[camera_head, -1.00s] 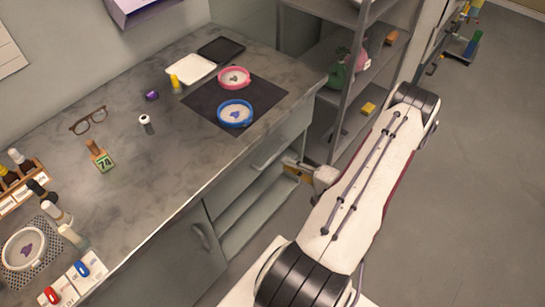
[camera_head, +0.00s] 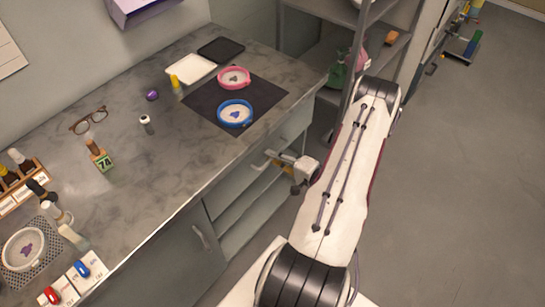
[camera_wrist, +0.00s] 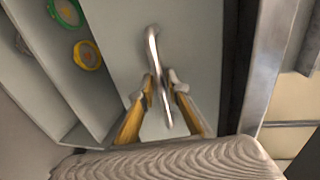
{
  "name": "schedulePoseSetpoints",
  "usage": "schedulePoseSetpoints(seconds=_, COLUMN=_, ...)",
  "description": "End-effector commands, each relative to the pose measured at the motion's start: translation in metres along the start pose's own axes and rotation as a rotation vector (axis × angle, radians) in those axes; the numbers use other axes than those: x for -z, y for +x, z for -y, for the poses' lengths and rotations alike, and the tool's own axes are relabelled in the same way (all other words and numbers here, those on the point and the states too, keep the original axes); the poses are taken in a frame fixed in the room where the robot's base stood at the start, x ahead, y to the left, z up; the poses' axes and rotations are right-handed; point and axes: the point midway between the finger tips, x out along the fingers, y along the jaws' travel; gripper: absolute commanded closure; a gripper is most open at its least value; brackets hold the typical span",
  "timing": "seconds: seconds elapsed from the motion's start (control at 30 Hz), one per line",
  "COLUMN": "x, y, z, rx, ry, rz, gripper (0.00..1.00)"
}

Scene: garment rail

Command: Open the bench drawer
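The bench drawer (camera_head: 247,172) has a grey front below the worktop's edge and looks shut in the head view. In the wrist view its front (camera_wrist: 120,35) carries a curved metal handle (camera_wrist: 153,48). My gripper (camera_head: 272,161) is at the drawer front in the head view. In the wrist view my gripper (camera_wrist: 162,82) has its fingers on either side of the handle's lower part, with the handle between them. The left finger looks very close to the handle or touching it. A small gap shows at the right finger, so the gripper looks open.
Open shelves (camera_head: 240,218) lie below the drawer; green and yellow round items (camera_wrist: 87,55) show there in the wrist view. A cupboard door (camera_head: 180,255) is to the left. A shelving rack (camera_head: 352,70) stands behind my arm. The floor (camera_head: 460,190) at right is clear.

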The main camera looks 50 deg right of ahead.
Motion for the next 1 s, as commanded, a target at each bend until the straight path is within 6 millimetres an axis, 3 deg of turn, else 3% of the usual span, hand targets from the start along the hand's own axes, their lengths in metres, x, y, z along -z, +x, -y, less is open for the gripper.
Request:
schedulePoseSetpoints(seconds=0.43, x=0.0001, y=0.005, z=0.0001, rx=0.001, ry=-0.001, rz=0.0, gripper=0.84)
schedulePoseSetpoints(seconds=0.5, x=0.0001, y=0.005, z=0.0002, rx=0.001, ry=-0.001, rz=0.0, gripper=1.0)
schedulePoseSetpoints(seconds=1.0, x=0.0004, y=-0.0044, z=-0.0018, rx=0.0, ry=0.001, rz=-0.002, gripper=1.0)
